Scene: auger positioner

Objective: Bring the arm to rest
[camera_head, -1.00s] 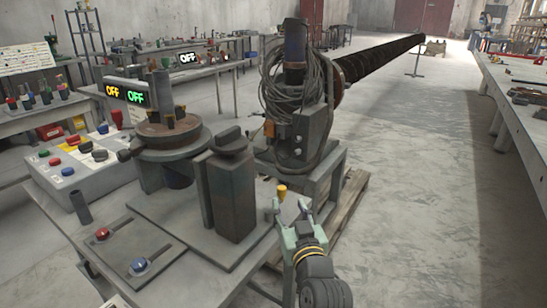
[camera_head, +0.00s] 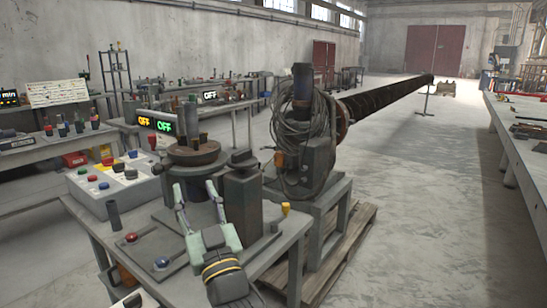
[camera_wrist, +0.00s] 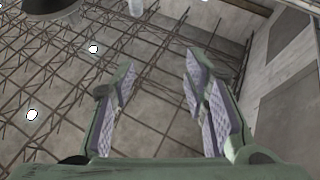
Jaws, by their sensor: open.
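My gripper (camera_head: 196,194) shows at the bottom middle of the head view, in front of the workbench's positioner. Its two fingers are spread apart with nothing between them. In the wrist view my gripper (camera_wrist: 160,85) is also open and empty. The wrist camera faces up towards the ceiling trusses (camera_wrist: 60,75). My forearm hides part of the bench's front edge.
The bench carries a round turntable (camera_head: 193,155), a dark upright block (camera_head: 243,200), a control box (camera_head: 95,190) and red and blue buttons. A motor with a long auger (camera_head: 385,98) stands behind on a pallet (camera_head: 340,250). The floor at right is clear.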

